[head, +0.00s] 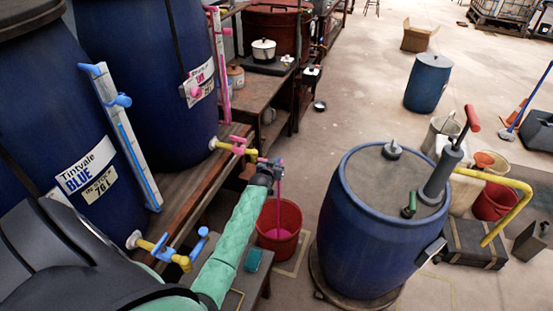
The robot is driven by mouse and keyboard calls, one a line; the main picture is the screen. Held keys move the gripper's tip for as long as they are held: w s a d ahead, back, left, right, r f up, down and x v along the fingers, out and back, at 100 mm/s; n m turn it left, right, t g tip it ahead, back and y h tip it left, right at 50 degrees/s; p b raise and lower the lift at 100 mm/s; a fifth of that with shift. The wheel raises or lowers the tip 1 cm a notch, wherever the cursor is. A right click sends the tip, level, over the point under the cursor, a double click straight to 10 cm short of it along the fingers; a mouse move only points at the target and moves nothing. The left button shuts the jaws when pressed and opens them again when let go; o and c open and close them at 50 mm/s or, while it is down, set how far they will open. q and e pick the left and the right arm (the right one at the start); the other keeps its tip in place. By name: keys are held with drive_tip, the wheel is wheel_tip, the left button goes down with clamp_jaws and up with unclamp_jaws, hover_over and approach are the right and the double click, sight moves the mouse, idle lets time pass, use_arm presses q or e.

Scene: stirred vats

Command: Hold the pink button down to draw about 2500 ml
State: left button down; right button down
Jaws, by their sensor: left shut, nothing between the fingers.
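The pink tap (238,146) sticks out on a yellow pipe from the rear blue vat. My left gripper (269,166), at the end of a green-sleeved arm, is shut at the outer end of this tap. The fingers are small and partly overlap the tap end. I cannot make out the pink button apart from the tap parts there, nor whether the fingers touch it. A thin pink stream (280,195) falls into a red bucket (295,217), which has pink liquid in it. A pink-marked gauge (219,55) stands by the rear vat. My right gripper is not in view.
The front vat is labelled Tintvale Blue (85,170) and has a blue tap (198,245). A blue drum (345,225) with a hand pump (440,172) stands right of the bucket. A teal sponge-like block (253,260) lies near the bucket.

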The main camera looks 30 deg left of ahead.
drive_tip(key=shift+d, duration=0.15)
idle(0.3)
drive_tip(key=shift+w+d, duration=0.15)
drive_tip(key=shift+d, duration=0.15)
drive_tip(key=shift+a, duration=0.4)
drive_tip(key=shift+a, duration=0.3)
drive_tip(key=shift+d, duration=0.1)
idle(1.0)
